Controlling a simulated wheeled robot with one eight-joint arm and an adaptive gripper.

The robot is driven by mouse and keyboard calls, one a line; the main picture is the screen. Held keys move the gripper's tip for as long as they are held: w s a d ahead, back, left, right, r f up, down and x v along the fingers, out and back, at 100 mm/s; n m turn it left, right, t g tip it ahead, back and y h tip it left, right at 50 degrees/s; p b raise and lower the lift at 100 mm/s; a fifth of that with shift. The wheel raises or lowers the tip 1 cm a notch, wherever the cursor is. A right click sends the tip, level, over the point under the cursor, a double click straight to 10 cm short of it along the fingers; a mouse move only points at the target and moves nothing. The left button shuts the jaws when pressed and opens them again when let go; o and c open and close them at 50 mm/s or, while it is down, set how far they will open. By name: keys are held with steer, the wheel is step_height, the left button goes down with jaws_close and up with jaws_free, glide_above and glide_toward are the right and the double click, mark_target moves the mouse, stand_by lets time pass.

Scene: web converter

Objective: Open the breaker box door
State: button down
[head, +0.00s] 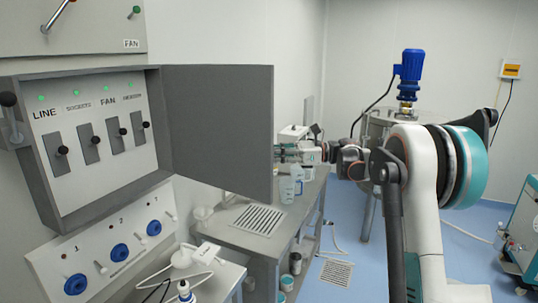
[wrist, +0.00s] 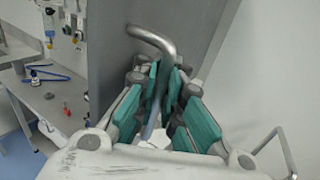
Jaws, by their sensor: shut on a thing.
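The breaker box (head: 103,140) is on the wall at the left in the head view, with several labelled switches and green lights showing inside. Its grey door (head: 220,125) stands wide open, swung out to the right of the box. My gripper (head: 285,152) is at the door's far right edge, partly hidden behind the door. In the wrist view the grey door (wrist: 112,40) fills the upper middle. A bent metal handle (wrist: 152,38) comes from it, and my gripper (wrist: 160,85) is shut on this handle between its teal finger pads.
Below the box is a panel with blue sockets (head: 120,252). A grey workbench (head: 235,235) with cups and a vent grille stands under the door. A tank with a blue motor (head: 409,75) stands at the back.

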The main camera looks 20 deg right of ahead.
steer(key=c, duration=1.9)
jaws_free()
steer(key=shift+d, duration=0.1)
steer(key=shift+o, duration=1)
steer(key=shift+s+d, duration=0.15)
steer(key=shift+d, duration=0.05)
steer(key=shift+a, duration=0.1)
steer(key=shift+a, duration=0.1)
steer(key=v, duration=1.2)
